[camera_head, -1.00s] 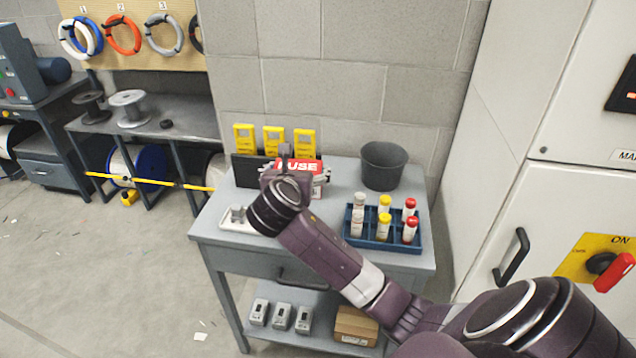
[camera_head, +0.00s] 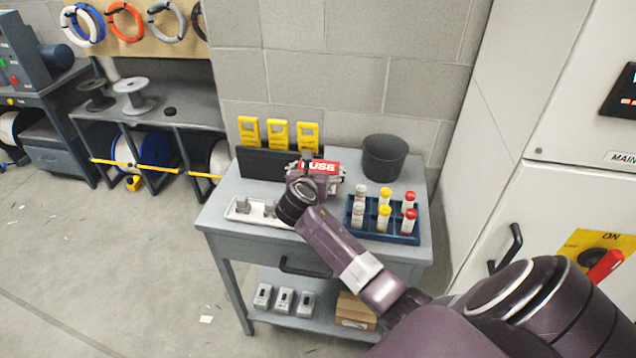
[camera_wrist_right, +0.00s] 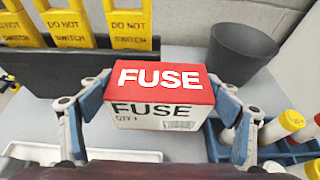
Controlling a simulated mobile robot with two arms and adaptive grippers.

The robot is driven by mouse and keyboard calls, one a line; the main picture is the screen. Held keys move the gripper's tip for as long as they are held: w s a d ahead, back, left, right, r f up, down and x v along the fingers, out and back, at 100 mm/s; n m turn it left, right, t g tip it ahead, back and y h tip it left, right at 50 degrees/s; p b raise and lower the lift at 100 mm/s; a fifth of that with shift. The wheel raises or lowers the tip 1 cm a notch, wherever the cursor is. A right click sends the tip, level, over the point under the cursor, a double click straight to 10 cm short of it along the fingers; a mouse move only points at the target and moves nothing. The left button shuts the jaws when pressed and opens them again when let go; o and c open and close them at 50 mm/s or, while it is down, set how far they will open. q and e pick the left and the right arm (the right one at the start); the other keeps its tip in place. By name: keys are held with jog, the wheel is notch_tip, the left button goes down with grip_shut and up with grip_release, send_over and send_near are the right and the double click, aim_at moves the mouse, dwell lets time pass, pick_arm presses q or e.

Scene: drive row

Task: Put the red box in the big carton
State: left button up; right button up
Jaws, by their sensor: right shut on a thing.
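The red box (camera_head: 326,168) has a red lid marked FUSE and a white front with a label. It is at the back middle of the grey work table. My right gripper (camera_wrist_right: 160,118) is shut on it, one finger on each side, as the right wrist view shows with the box (camera_wrist_right: 166,82) upright. I cannot tell whether the box touches the table top. In the head view my right wrist hides part of it. A small brown carton (camera_head: 356,308) is on the table's lower shelf; I see no big carton. My left gripper is not in view.
Behind the box are a black holder (camera_head: 262,163) and yellow DO NOT SWITCH tags (camera_head: 279,134). A dark bin (camera_head: 384,158) and a blue rack (camera_head: 410,238) of capped tubes are to the right. A white tray (camera_head: 238,213) is at left. The floor at left is mostly clear.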

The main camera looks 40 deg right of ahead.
jog(key=shift+f, duration=2.65)
jog(key=shift+f, duration=0.1)
jog(key=o, duration=1.3)
